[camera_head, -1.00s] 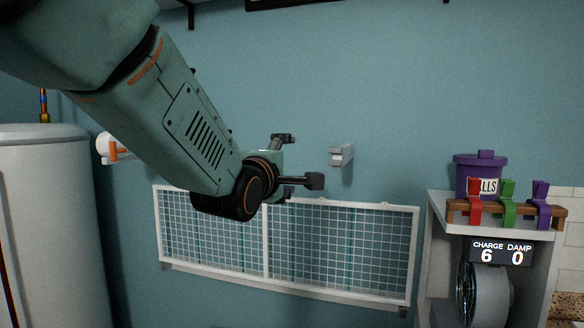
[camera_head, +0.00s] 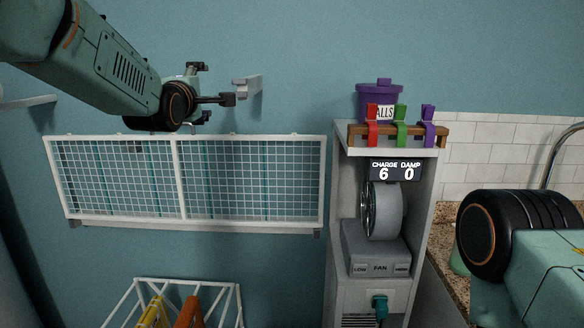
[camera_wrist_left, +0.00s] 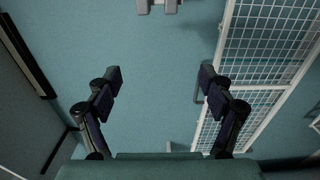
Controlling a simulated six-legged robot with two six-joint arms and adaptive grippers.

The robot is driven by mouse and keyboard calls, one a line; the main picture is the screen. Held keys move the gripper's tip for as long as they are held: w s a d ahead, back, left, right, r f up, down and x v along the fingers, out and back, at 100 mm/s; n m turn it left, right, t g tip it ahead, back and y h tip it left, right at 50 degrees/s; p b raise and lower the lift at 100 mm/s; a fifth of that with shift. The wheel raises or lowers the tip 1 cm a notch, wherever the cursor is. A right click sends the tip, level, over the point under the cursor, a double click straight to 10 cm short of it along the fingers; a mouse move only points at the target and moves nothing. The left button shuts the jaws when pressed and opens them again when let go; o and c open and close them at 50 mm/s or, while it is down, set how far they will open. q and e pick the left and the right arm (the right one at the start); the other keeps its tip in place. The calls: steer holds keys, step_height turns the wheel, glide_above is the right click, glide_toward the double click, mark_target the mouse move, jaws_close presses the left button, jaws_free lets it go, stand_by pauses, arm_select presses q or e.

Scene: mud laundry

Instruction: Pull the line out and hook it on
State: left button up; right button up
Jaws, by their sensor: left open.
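My left gripper (camera_head: 212,84) is open, just left of a grey wall bracket (camera_head: 249,86). In the left wrist view its two fingers (camera_wrist_left: 160,77) are spread with only blue wall between them. The bracket (camera_wrist_left: 157,6) shows there at the top edge, beyond the fingertips and apart from them. I see no line in the fingers or on the bracket. A pale bar (camera_head: 28,102) sticks out at the left edge; I cannot tell what it belongs to. My right arm shows at the lower right, its gripper out of frame.
A white mesh rack (camera_head: 325,180) hangs on the wall below the left gripper. A grey shelf unit (camera_head: 338,150) holds a purple tub (camera_head: 380,98), coloured clips (camera_head: 400,118) and a fan (camera_head: 388,212). A white drying frame (camera_head: 238,295) stands low. The wall above is clear.

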arm_select(q)
steer(key=shift+w+f, duration=0.1)
steer(key=shift+w, duration=0.85)
steer(key=shift+a, duration=0.1)
steer(key=shift+s, duration=0.25)
